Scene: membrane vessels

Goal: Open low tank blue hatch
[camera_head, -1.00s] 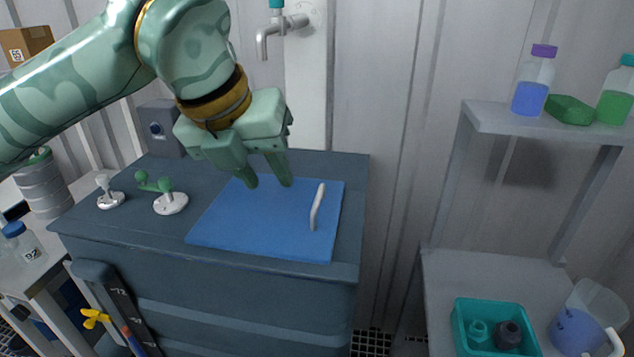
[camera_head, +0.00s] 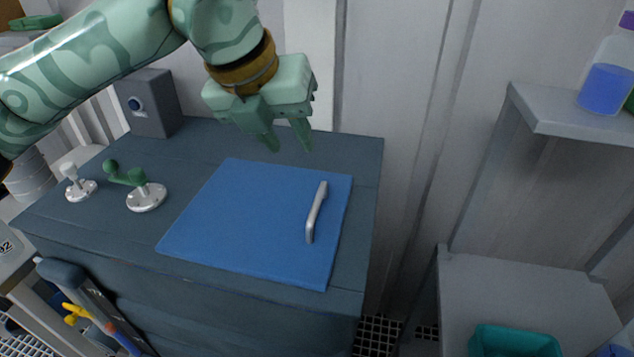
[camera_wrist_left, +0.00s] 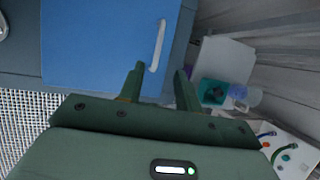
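The blue hatch (camera_head: 245,220) lies flat and closed on top of the low dark blue-grey tank (camera_head: 170,145). Its pale bar handle (camera_head: 316,212) stands near the hatch's right edge. My left gripper (camera_head: 290,143) is open and empty, pointing down above the back edge of the hatch, behind and left of the handle. In the left wrist view, the open fingers (camera_wrist_left: 158,82) show with the hatch (camera_wrist_left: 100,45) beyond them and the handle (camera_wrist_left: 158,45) just past the fingertips, untouched. My right gripper is not in view.
A green valve lever (camera_head: 138,185) and a white knob (camera_head: 78,185) stand on the tank top at left. A grey box (camera_head: 150,102) is at the back. A shelf (camera_head: 570,120) with bottles and a teal bin (camera_head: 515,342) are at right.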

